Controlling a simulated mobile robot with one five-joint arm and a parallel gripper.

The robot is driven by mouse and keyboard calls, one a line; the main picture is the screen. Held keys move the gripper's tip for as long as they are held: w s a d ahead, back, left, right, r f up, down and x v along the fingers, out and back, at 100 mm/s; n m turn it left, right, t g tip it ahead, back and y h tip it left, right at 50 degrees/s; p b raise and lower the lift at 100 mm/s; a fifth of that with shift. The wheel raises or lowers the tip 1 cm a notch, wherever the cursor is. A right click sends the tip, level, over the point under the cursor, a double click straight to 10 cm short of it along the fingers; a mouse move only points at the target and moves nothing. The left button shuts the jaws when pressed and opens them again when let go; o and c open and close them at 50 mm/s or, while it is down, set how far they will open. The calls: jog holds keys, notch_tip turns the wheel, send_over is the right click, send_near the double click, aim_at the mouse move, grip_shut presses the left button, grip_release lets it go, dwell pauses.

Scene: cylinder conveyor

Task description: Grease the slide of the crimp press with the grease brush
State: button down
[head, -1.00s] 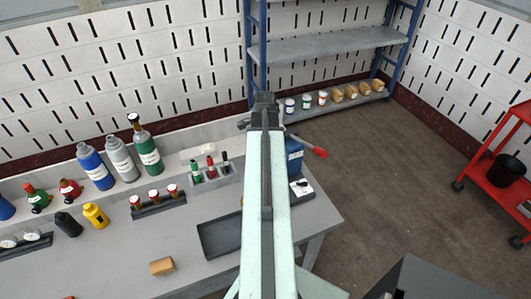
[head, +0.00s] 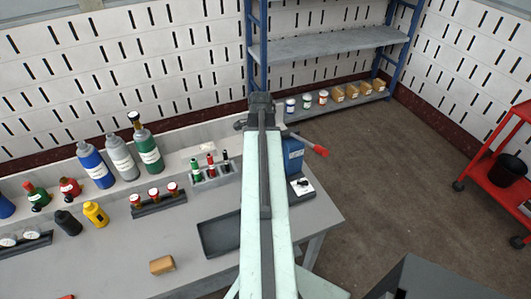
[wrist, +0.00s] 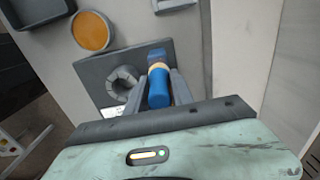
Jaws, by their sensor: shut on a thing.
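My gripper (wrist: 163,88) is shut on a blue piece with a tan band and a dark end, which looks like the grease brush (wrist: 158,85). In the head view my gripper (head: 262,103) is at the far end of my outstretched arm, and what it holds cannot be made out there. The crimp press seems to be the blue block with a red-tipped lever (head: 293,158), partly behind my arm at the bench's right end. Its slide cannot be made out. In the wrist view a grey plate (wrist: 95,68) with a ring-shaped socket (wrist: 123,83) lies beside and below the held piece.
A round orange-filled dish (wrist: 92,31) and a dark tray (wrist: 38,8) show in the wrist view. On the bench, a shallow grey tray (head: 220,252) lies left of my arm, near a rack of small bottles (head: 212,178). Larger bottles (head: 122,158) stand at the back left.

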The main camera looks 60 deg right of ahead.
jog(key=shift+w+a, duration=0.3)
jog(key=shift+a, duration=0.2)
jog(key=shift+d, duration=0.15)
jog(key=shift+s+d, duration=0.75)
jog(key=shift+d, duration=0.2)
notch_tip(320, 180, up, 9)
jog(key=p, duration=0.9)
